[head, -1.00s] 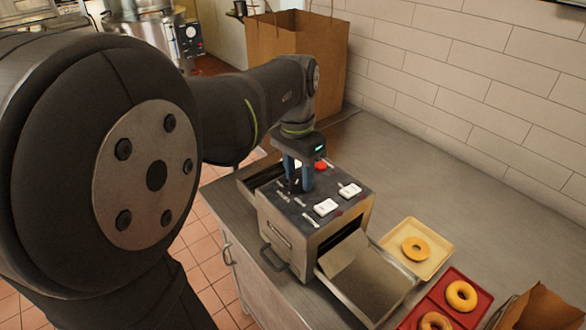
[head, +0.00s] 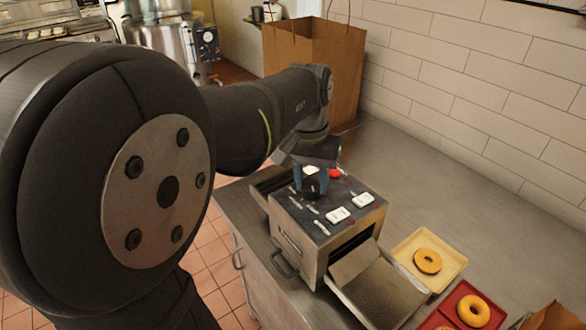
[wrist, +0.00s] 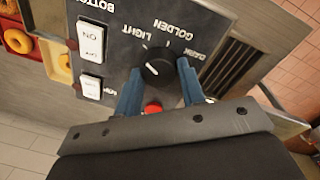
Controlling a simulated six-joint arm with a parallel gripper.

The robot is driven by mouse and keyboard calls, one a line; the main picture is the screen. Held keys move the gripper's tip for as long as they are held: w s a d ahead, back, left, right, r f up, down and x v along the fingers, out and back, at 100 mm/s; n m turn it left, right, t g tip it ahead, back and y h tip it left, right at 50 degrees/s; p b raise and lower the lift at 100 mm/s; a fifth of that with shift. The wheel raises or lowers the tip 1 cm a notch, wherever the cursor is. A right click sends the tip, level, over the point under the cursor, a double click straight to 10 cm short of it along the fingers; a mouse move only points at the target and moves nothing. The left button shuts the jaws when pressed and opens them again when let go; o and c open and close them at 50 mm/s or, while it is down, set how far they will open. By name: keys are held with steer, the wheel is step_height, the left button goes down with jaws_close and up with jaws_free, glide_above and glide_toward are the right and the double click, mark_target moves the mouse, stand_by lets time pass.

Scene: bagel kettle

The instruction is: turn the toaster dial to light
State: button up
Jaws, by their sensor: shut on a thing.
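The toaster (head: 290,228) is a grey metal box with a dark control panel on top. Its black dial (wrist: 158,66) carries a white line and sits by the printed words LIGHT, GOLDEN and DARK, which appear inverted in the wrist view. The white line lies diagonally, between lower left and upper right; which end is the pointer I cannot tell. My gripper (wrist: 160,74) has one blue finger on each side of the dial and is shut on it. In the head view my gripper (head: 311,182) is tilted over the panel, and the fingers partly hide the dial.
A red button (wrist: 152,107) lies close to the fingers. White switches (head: 338,214) are nearby on the panel. A sloping metal tray (head: 378,297) sticks out in front. A cream tray (head: 449,250) with a bagel (head: 428,261) and a red tray (head: 452,300) stand right. A paper bag (head: 312,65) stands behind.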

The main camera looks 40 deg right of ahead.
mark_target(306, 183)
stand_by(0.3)
steer(key=o, duration=1)
steer(key=r, duration=1.1)
steer(key=w+r, duration=0.1)
steer(key=r, duration=0.5)
steer(key=shift+a+r, duration=0.2)
steer(key=shift+a, duration=0.15)
steer(key=f, duration=1.1)
steer(key=s+f, duration=0.1)
steer(key=f, duration=0.5)
steer(key=shift+d+f, duration=0.25)
steer(key=shift+d, duration=0.1)
